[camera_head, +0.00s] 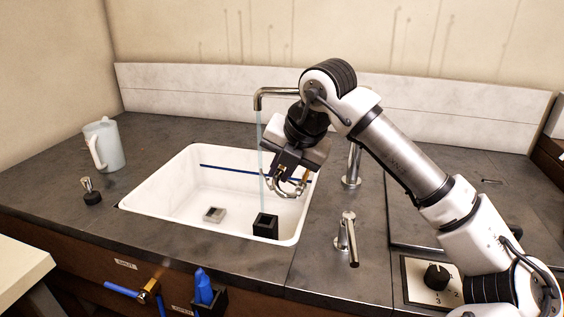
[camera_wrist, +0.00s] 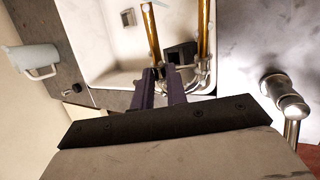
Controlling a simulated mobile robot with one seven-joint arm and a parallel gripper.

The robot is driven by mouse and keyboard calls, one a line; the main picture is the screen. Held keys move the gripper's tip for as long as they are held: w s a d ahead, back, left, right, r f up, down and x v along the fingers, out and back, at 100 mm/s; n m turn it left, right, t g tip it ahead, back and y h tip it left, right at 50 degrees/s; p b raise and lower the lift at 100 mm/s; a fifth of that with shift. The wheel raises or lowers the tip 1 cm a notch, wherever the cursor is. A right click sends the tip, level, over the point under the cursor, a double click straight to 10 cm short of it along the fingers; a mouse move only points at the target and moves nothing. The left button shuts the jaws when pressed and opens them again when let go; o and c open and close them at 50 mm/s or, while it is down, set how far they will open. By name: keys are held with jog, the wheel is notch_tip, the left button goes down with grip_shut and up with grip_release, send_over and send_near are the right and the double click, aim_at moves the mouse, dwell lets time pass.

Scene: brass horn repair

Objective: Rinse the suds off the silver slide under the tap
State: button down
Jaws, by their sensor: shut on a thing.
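My gripper (camera_head: 284,173) hangs over the white sink (camera_head: 168,195). It is shut on the slide (camera_head: 298,189), which shows as thin curved metal below the fingers in the head view. In the wrist view the slide's two long parallel tubes (camera_wrist: 205,32) look golden, with a silver cross-piece near my fingertips (camera_wrist: 163,80). The tap (camera_head: 275,91) arches over the sink, and a thin pale-blue stream of water (camera_head: 260,145) falls from it, close to the slide's left side. I cannot tell whether the water touches the slide. Suds cannot be made out.
A black open box (camera_head: 265,226) and a small pale block (camera_head: 214,214) sit in the sink. A light-blue jug (camera_head: 104,145) and a dark stopper (camera_head: 91,191) stand left on the counter. A metal lever (camera_head: 347,238) stands right of the sink. A dial panel (camera_head: 432,282) is front right.

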jog(key=shift+w+a, duration=0.35)
jog(key=shift+a, duration=0.1)
jog(key=w+a+f+p, duration=0.2)
jog(key=w+a, duration=0.5)
jog(key=w, duration=0.3)
jog(key=shift+a+f, duration=0.35)
jog(key=shift+d+p, duration=0.15)
jog(key=shift+p, duration=0.15)
jog(key=shift+w+d, duration=0.3)
jog(key=shift+d, duration=0.05)
jog(key=shift+a, duration=0.1)
dwell(0.4)
jog(key=shift+s+a+b, duration=0.3)
jog(key=shift+s+a, duration=0.05)
jog(key=shift+a, duration=0.05)
